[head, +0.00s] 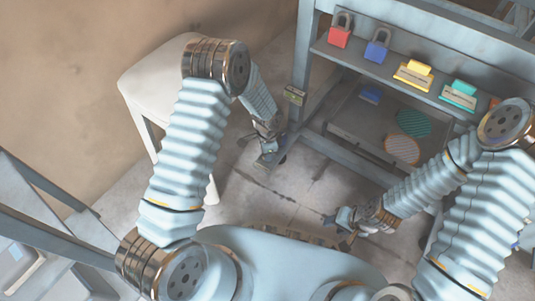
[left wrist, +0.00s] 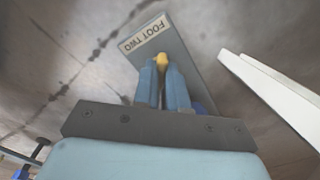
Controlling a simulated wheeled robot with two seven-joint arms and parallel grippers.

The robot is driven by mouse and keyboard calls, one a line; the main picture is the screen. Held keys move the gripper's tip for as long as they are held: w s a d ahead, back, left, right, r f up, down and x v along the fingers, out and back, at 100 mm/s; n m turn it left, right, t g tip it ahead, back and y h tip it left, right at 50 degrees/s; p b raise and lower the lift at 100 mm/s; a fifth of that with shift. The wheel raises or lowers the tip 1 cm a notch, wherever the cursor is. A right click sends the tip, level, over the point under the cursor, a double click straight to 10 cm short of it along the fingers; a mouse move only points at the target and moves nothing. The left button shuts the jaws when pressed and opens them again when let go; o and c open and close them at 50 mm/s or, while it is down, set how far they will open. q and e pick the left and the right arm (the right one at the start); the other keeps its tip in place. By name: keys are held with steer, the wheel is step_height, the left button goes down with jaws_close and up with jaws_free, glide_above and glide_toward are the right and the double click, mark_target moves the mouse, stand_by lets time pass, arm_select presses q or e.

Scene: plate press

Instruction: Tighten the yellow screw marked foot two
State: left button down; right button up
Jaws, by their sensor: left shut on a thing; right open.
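In the left wrist view the yellow screw (left wrist: 162,59) sits on a grey foot plate (left wrist: 182,54) beside a pale label reading FOOT TWO (left wrist: 144,34). My left gripper (left wrist: 162,72) is shut on the screw head, one blue finger on each side. Only the screw's yellow tip shows between the fingers. In the head view my left gripper (head: 268,142) is low near the floor, left of the press frame, and the screw cannot be made out there. My right gripper (head: 343,217) is open and empty above the floor, lower and further right.
The grey press frame (head: 302,50) stands at the right. Its shelf holds a red padlock (head: 340,36), a blue padlock (head: 377,50), a yellow block (head: 414,74) and a green block (head: 459,94). A white stool (head: 150,80) stands at the left. Bare floor lies between my arms.

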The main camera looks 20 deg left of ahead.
arm_select(q)
steer(key=m, duration=0.4)
steer(key=shift+m, duration=0.3)
steer(key=m, duration=0.4)
steer(key=shift+m, duration=0.3)
steer(key=c, duration=1.2)
jaws_free()
step_height(320, 180, up, 14)
steer(key=p, duration=0.2)
steer(key=shift+p, duration=0.35)
